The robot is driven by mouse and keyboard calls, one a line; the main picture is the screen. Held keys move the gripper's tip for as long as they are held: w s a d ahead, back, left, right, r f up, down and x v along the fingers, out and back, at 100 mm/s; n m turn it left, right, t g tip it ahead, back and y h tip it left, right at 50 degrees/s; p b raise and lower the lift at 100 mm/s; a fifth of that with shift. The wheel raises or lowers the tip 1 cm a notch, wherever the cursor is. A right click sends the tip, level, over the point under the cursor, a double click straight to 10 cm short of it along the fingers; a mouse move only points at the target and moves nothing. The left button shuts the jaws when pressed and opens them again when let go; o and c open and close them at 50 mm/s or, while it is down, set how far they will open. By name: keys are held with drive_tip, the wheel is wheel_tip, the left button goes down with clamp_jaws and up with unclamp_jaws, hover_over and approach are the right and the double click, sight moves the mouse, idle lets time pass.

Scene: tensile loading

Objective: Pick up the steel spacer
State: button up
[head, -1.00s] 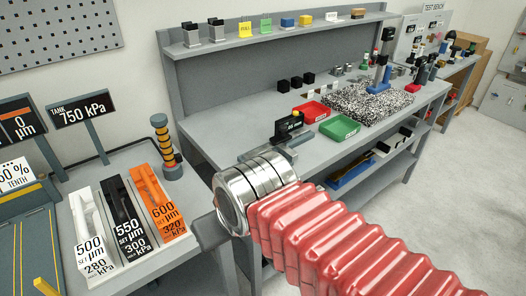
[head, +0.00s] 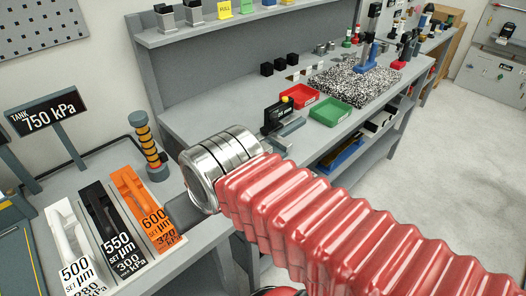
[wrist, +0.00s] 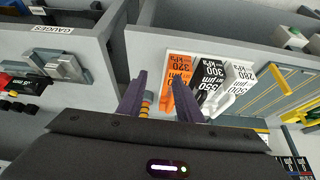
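I cannot pick out the steel spacer with certainty. Several small grey metal pieces (head: 325,47) stand at the back of the workbench in the head view, too small to identify. My gripper (wrist: 158,85) shows in the wrist view with its two dark purple fingers apart and nothing held between them.
White, black and orange labelled blocks (head: 142,210) stand on the left table, with a black-and-orange ringed post (head: 149,145) behind. The workbench (head: 207,118) holds a red tray (head: 299,96), a green tray (head: 336,111) and a speckled plate (head: 350,84). Open floor lies right.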

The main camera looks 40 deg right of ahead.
drive_tip(key=shift+o, duration=1.4)
drive_tip(key=shift+f, duration=0.25)
drive_tip(key=shift+o, duration=1)
drive_tip(key=f+m+g+y, duration=0.1)
drive_tip(key=f+m, duration=0.1)
drive_tip(key=f+m+y, duration=0.1)
drive_tip(key=f+m, duration=0.1)
drive_tip(key=m, duration=0.1)
drive_tip(key=f+m+g+y, duration=0.1)
drive_tip(key=f+m, duration=0.1)
drive_tip(key=shift+w+a+m+g+y, duration=0.1)
drive_tip(key=shift+w+m+g+y, duration=0.2)
drive_tip(key=shift+w+m+y, duration=0.1)
drive_tip(key=w+d+f+m+t+y, duration=0.1)
drive_tip(key=w+d+m+t+y, duration=0.1)
drive_tip(key=w+d+m+t, duration=0.45)
drive_tip(key=w+d+f+m+t+y, duration=0.1)
drive_tip(key=w+d+m+t, duration=0.15)
drive_tip(key=d+m, duration=0.8)
drive_tip(key=s+d+f+m+t+h, duration=0.1)
drive_tip(key=s+d+m+t+h, duration=0.2)
drive_tip(key=d+m+h, duration=0.3)
drive_tip(key=d+m+t, duration=0.1)
drive_tip(key=d+m, duration=0.4)
drive_tip(key=d, duration=0.3)
drive_tip(key=shift+d+f+h, duration=0.2)
drive_tip(key=shift+h, duration=0.1)
